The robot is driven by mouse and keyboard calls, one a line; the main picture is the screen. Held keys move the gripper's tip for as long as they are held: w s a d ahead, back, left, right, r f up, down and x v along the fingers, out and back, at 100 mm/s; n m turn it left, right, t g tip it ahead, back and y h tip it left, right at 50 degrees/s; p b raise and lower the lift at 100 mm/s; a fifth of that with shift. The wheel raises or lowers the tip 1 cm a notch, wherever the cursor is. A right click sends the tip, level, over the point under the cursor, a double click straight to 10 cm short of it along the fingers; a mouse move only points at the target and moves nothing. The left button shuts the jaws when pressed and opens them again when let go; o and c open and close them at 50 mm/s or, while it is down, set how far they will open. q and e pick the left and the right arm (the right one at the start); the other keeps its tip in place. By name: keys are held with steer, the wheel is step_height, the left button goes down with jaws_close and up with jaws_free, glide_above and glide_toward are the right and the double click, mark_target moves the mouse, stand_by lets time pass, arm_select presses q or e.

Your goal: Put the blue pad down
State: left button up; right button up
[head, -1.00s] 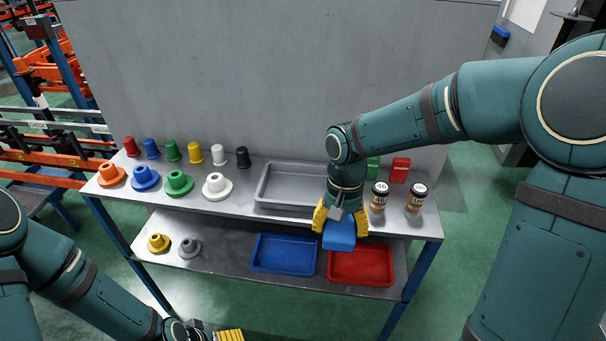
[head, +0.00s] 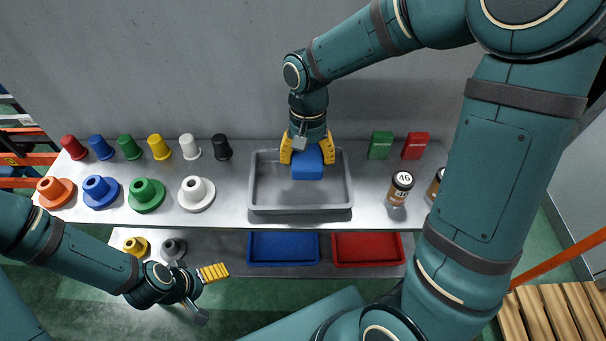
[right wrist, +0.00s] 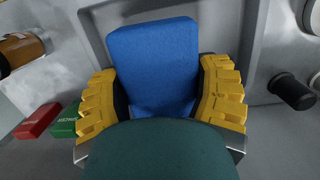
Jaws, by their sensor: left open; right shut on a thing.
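The blue pad (head: 307,164) is a soft-looking block between the yellow fingers of my right gripper (head: 307,150). In the right wrist view the pad (right wrist: 155,62) is clasped on both sides by the fingers of my right gripper (right wrist: 160,95). The head view shows the pad over the back part of the grey tray (head: 265,207) on the upper shelf. I cannot tell whether it touches the tray floor. My left gripper (head: 212,290) is open and empty at the lower left, in front of the shelves.
Green (head: 380,145) and red (head: 415,146) boxes and brown jars (head: 400,188) stand right of the tray. Several coloured cups and flanged spindles (head: 145,194) stand to its left. Below are a blue tray (head: 283,263), a red tray (head: 367,263) and yellow and grey spindles.

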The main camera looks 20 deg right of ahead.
mark_target(308, 149)
step_height(308, 149, down, 8)
steer(key=shift+f+b, duration=0.1)
steer(key=shift+b, duration=0.85)
steer(key=shift+f, duration=0.15)
steer(key=o, duration=1.3)
steer(key=shift+r, duration=0.3)
steer(key=r+p, duration=0.1)
steer(key=r, duration=0.3)
steer(key=w+r+p, duration=0.1)
steer(key=r, duration=0.2)
steer(key=r+p, duration=0.1)
steer(key=r, duration=0.3)
steer(key=shift+w+d+r, duration=0.25)
steer(key=shift+d+r, duration=0.05)
steer(key=shift+d, duration=0.05)
